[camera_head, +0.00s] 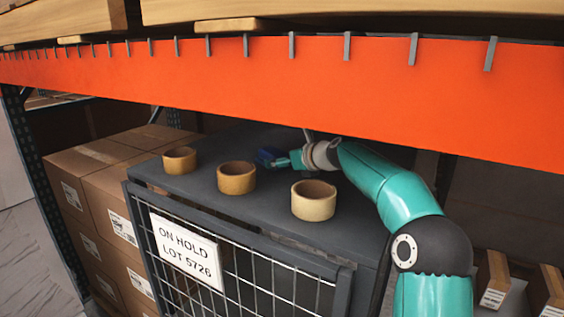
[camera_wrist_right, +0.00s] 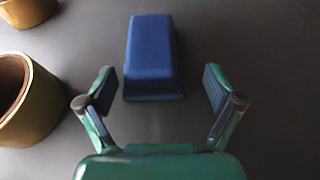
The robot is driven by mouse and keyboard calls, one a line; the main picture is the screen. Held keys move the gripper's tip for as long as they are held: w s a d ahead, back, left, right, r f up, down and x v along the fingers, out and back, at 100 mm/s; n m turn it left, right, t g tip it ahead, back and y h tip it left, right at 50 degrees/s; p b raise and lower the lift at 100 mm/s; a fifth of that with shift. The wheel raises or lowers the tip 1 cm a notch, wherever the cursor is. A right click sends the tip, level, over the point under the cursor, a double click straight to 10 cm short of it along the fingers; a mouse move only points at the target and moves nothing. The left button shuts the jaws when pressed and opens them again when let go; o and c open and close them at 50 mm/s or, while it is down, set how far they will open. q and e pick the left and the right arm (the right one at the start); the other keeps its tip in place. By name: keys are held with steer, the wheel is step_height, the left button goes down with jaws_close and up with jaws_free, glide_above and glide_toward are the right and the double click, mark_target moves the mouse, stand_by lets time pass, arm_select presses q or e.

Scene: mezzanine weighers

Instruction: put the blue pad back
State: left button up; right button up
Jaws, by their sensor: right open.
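The blue pad (camera_wrist_right: 150,55) lies on the dark top of the caged cabinet (camera_head: 270,215). In the right wrist view it sits ahead of my right gripper (camera_wrist_right: 158,90), whose two fingers are open, with the pad's near end reaching between the fingertips. I see a gap on both sides. In the head view my right arm comes in from the right, and the right gripper (camera_head: 285,159) is at the back of the cabinet top; the blue pad (camera_head: 266,156) shows small there. My left gripper is not in view.
Three tape rolls stand on the cabinet top: left (camera_head: 180,160), middle (camera_head: 237,177) and right (camera_head: 313,200). An orange rack beam (camera_head: 280,85) crosses above my right arm. Cardboard boxes (camera_head: 100,185) are stacked left of the cabinet. An "ON HOLD LOT 5726" sign (camera_head: 186,252) hangs on the mesh front.

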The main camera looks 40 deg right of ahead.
steer(key=b+v, duration=0.1)
steer(key=v, duration=0.5)
steer(key=shift+s+r, duration=0.1)
steer(key=shift+s, duration=0.15)
